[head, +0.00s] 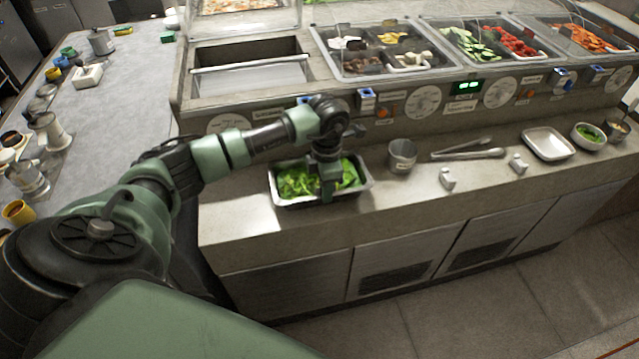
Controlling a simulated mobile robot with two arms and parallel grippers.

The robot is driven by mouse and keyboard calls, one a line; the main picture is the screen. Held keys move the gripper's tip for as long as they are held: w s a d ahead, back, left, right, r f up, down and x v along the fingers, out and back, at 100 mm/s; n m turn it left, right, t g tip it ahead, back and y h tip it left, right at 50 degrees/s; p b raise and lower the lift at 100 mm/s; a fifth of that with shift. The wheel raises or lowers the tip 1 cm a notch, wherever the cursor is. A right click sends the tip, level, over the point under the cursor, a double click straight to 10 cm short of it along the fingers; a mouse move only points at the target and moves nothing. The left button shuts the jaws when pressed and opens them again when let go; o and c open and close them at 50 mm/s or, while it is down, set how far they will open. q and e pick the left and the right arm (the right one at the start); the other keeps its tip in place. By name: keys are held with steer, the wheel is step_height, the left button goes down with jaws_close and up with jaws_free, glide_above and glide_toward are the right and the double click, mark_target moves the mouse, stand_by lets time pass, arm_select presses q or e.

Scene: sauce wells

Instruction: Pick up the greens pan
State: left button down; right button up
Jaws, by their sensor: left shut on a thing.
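The greens pan (279,201) is a shallow metal pan of leafy greens on the steel counter, left of centre. My left arm reaches in from the left, and my left gripper (327,190) points down at the pan's near side. It is shut on the pan's near rim. The gripper hides part of the greens and the rim. The pan looks level and at or very near the counter surface; I cannot tell if there is a gap under it. My right gripper is not in view.
A metal cup (402,156) stands just right of the pan. Tongs (468,153), an empty white tray (548,144) and a bowl of greens (588,137) lie further right. Behind is a raised ledge with food wells (380,50) and an empty well (250,75). Bare counter (235,215) lies left.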

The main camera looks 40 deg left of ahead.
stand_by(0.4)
arm_select(q)
steer(key=shift+r, duration=0.15)
steer(key=shift+w+r, duration=0.1)
steer(key=shift+r, duration=0.5)
step_height(320, 180, up, 19)
steer(key=b, duration=0.3)
steer(key=shift+f, duration=0.15)
